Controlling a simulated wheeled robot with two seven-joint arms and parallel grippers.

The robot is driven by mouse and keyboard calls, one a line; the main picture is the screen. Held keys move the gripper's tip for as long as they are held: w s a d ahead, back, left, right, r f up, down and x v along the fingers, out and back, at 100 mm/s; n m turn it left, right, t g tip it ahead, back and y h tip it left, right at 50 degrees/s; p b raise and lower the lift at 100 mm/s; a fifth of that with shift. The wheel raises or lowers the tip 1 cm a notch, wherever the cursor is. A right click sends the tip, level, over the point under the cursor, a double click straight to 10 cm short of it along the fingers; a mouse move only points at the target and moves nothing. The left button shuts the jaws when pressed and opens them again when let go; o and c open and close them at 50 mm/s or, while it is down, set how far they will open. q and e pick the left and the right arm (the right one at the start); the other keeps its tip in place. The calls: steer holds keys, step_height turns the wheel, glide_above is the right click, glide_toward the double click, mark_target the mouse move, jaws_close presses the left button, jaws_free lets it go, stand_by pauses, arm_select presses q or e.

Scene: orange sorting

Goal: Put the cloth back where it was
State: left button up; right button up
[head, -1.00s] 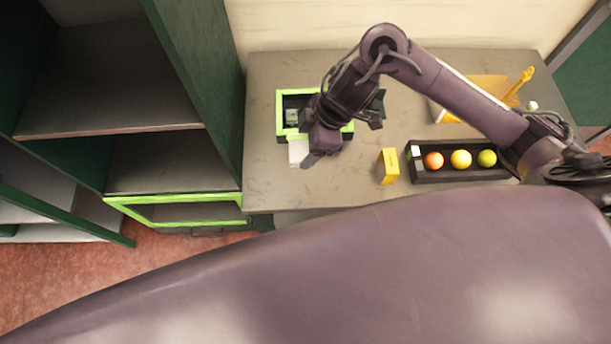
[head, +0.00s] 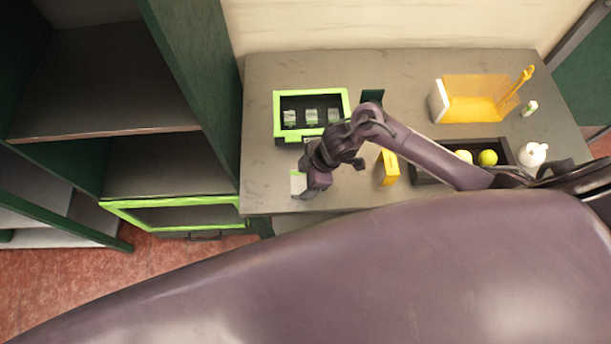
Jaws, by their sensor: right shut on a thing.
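My right gripper (head: 310,188) comes in from the right and hangs over the front left part of the table, in front of the green-rimmed crate. It is shut on a small pale, whitish piece that I take for the cloth (head: 297,182). The cloth shows just left of the jaws; the rest of it is hidden by the gripper. I cannot tell whether it touches the table. My left gripper is out of view.
The green-rimmed crate (head: 277,122) holds several small grey items. A yellow box (head: 389,167), a dark tray (head: 425,178) with partly hidden balls, a yellow-orange holder (head: 470,108) and a white bottle (head: 533,154) stand right. A shelf unit (head: 190,90) stands left.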

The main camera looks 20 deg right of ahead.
steer(key=o, duration=0.9)
steer(key=v, duration=1.2)
